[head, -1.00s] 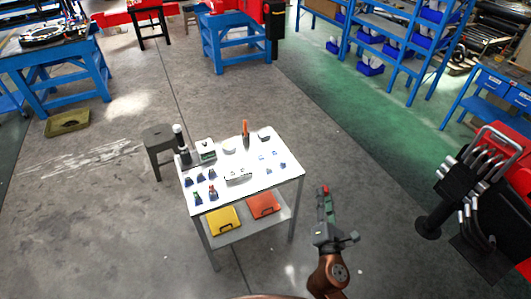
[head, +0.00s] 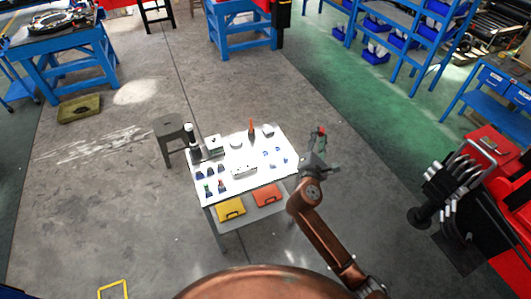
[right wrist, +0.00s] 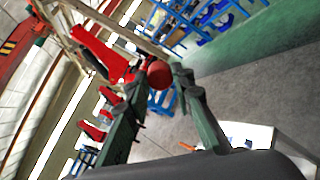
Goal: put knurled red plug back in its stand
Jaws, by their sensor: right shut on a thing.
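The knurled red plug (right wrist: 159,73) is a small round red piece held between the fingertips of my right gripper (right wrist: 165,82) in the right wrist view. In the head view my right gripper (head: 320,138) is raised beside the right edge of the white table, with a bit of red at its tips. Small dark blue stands (head: 209,171) are on the table's left part, the front ones with green and red pieces in them. Smaller blue stands (head: 278,151) are on the right part. I cannot tell which stand is the plug's. My left gripper is not in view.
The white table (head: 262,180) also bears a black cylinder device (head: 193,144), a white box (head: 213,146), an orange upright tool (head: 251,128) and a white block (head: 243,171). Yellow (head: 230,209) and orange (head: 268,195) trays lie on its lower shelf. A stool (head: 172,128) stands behind left.

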